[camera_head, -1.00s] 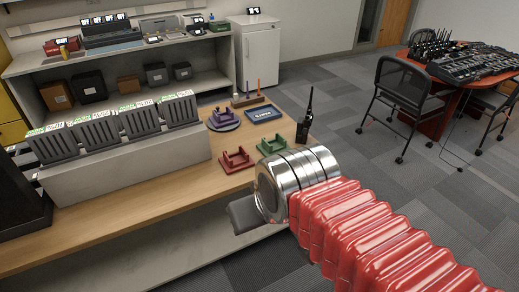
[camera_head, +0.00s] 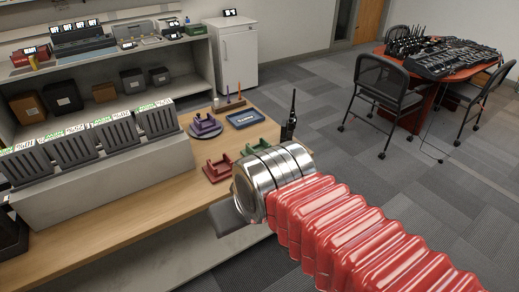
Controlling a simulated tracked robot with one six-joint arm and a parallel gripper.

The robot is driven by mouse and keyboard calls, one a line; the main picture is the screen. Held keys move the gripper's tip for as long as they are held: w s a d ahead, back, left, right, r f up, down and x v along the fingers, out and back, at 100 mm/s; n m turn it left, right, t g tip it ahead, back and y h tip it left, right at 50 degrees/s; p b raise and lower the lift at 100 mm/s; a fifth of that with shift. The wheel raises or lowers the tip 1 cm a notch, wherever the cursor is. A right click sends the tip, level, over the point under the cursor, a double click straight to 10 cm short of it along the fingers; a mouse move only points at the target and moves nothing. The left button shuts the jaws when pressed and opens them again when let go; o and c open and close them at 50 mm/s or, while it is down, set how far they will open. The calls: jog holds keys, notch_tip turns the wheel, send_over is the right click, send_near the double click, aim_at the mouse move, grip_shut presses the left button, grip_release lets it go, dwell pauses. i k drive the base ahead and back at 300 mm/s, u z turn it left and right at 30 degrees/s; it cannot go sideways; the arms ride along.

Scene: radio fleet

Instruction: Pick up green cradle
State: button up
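The green cradle (camera_head: 256,148) lies on the wooden counter (camera_head: 157,197) near its right edge, just behind my arm's metal wrist in the head view. Its lower part is partly covered by the wrist. My gripper (camera_head: 227,219) shows only as a grey piece jutting out left of the metal wrist, in front of the counter. The wrist hides most of it, so its opening and anything between its fingers cannot be seen.
A red cradle (camera_head: 218,170) sits left of the green one. A purple cradle (camera_head: 206,124) on a round base, a blue tray (camera_head: 245,118) and a black radio (camera_head: 290,122) stand close by. A grey riser with several black bins is at left.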

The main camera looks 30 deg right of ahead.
aim_at(264, 144)
jog(key=i, duration=0.9)
jog(key=u, duration=0.05)
